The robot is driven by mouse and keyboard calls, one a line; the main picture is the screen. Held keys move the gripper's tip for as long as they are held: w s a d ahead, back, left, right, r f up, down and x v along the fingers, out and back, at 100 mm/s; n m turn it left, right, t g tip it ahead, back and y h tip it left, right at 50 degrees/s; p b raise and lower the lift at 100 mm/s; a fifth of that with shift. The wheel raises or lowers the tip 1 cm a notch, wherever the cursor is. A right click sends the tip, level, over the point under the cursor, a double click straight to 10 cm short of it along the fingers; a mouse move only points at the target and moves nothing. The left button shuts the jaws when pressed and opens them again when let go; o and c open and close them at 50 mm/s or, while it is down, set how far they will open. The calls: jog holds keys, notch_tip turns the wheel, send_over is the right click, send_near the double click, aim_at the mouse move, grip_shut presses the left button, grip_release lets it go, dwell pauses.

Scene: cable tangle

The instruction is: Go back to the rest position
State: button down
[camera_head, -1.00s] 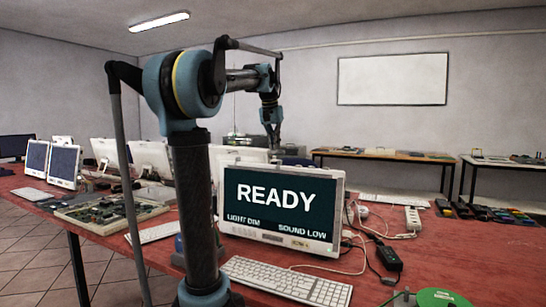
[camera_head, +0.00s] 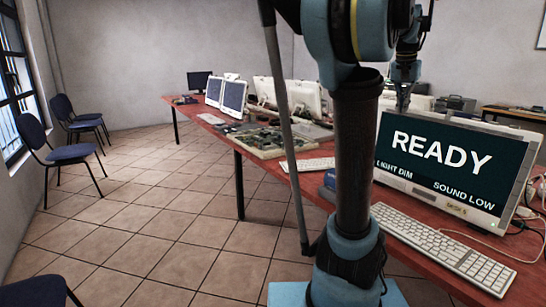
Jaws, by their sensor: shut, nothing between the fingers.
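My gripper (camera_head: 404,98) hangs pointing down at the end of my raised arm, at the upper right of the view. It is shut and empty, in front of the wall and above the far side of the red table. The monitor reading "READY", "LIGHT DIM" and "SOUND LOW" (camera_head: 447,162) stands on the red table (camera_head: 402,215) to the right of and below my gripper. My arm's column covers part of the table.
A white keyboard (camera_head: 440,243) lies before the monitor, with white cables at the right edge. A tray of circuit parts (camera_head: 272,138) and several other monitors stand along the table. Blue chairs (camera_head: 68,153) line the left wall. The tiled floor (camera_head: 165,195) between is largely clear.

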jog(key=s+a+f+n+y, duration=0.1)
jog(key=s+a+f+n, duration=0.45)
jog(key=a+f, duration=0.95)
jog(key=s+a+f+n, duration=0.1)
jog(key=s+a+f, duration=0.4)
jog(key=s+f, duration=0.2)
jog(key=s+a+f+n+y, duration=0.1)
jog(key=s+a+f+n, duration=0.1)
jog(key=s+a+f, duration=0.4)
notch_tip(320, 180, down, 6)
jog(key=shift+s+a+r, duration=0.1)
jog(key=shift+s+a, duration=0.1)
jog(key=shift+s, duration=0.55)
